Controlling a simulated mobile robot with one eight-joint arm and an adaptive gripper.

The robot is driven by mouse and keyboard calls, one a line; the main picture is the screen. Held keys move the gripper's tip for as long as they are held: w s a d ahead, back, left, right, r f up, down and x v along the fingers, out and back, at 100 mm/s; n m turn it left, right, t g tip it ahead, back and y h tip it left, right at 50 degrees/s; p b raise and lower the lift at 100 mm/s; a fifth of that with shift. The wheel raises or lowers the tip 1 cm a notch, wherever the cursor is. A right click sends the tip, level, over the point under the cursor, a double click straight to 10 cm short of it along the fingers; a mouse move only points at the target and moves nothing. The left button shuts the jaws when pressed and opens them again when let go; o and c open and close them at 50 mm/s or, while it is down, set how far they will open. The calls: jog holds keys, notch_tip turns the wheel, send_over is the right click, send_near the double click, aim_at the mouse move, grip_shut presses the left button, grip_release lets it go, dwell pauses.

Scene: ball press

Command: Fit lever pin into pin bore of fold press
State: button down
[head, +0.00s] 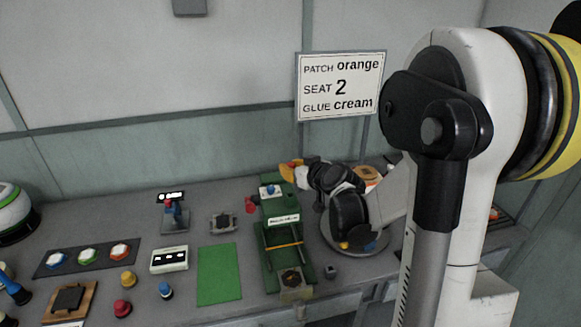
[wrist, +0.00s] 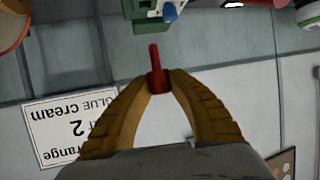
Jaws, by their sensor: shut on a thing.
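My gripper (wrist: 159,82) is shut on the red lever pin (wrist: 154,62) in the wrist view. The pin sticks out straight beyond the fingertips. In the head view my gripper (head: 289,171) is above the back end of the green fold press (head: 272,238), its tan fingers partly seen. The press stands on the bench with a blue-topped part at its back and a yellow band across its middle. A green part of the press (wrist: 146,22) shows at the top of the wrist view, apart from the pin. I cannot make out the pin bore.
A sign (head: 339,86) stands behind the bench. Left of the press are a green mat (head: 219,274), a small grey fixture (head: 222,222), a white box (head: 169,259) and several coloured knobs.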

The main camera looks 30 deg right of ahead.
jog(key=shift+f+b, duration=1.35)
jog(key=shift+f, duration=0.5)
jog(key=shift+f+b, duration=2.3)
jog(key=shift+b, duration=0.1)
jog(key=c, duration=1.2)
grip_release()
jog(key=v, duration=1.2)
